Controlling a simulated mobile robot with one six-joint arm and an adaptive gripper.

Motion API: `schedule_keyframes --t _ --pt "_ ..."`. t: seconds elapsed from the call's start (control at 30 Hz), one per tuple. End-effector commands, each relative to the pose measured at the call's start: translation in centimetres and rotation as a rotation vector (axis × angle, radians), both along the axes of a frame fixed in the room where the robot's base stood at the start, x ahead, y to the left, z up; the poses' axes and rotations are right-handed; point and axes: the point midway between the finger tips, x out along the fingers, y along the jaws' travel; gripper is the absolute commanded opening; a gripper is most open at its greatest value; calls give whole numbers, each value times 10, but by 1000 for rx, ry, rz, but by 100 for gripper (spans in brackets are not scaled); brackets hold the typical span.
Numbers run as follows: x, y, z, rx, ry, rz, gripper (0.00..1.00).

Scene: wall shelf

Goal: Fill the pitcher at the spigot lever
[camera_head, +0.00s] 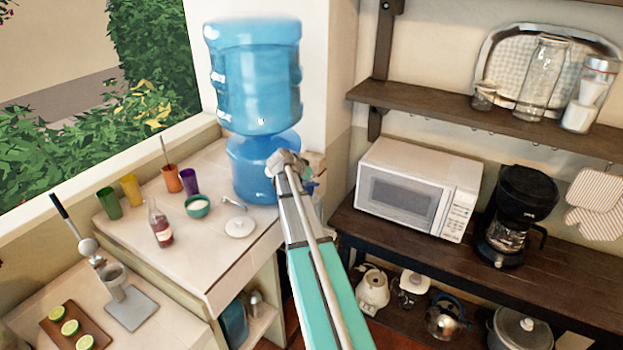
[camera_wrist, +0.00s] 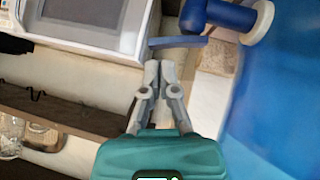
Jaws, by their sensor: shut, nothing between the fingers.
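The blue water dispenser (camera_head: 258,85) stands at the right end of the tiled counter, its large bottle on top. In the wrist view its blue side (camera_wrist: 285,110) fills the right. The blue spigot (camera_wrist: 225,14) with a white round end is at the top. A flat blue bar, apparently the lever (camera_wrist: 178,42), lies just beyond my fingertips; I cannot tell whether they touch it. My gripper (camera_wrist: 160,68) is shut and empty. In the head view my gripper (camera_head: 285,160) is in front of the dispenser's right side, and my arm hides the area below. I cannot make out a pitcher.
A white microwave (camera_head: 419,188) and a black coffee maker (camera_head: 516,215) stand on the dark shelf to the right. Glass jars (camera_head: 543,80) are on the upper shelf. Cups, a bottle (camera_head: 160,225) and a bowl (camera_head: 197,206) stand on the counter left of the dispenser.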

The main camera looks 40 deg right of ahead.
Motion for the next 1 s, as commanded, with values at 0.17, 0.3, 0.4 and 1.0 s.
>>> schedule_keyframes --t 0.17,0.3,0.4,1.0 --pt "-2 -1 -6 0 0 0 0" --pt "-2 -1 -7 0 0 0 0" --pt "-2 -1 -6 0 0 0 0" --pt "3 9 -8 13 -34 16 0"
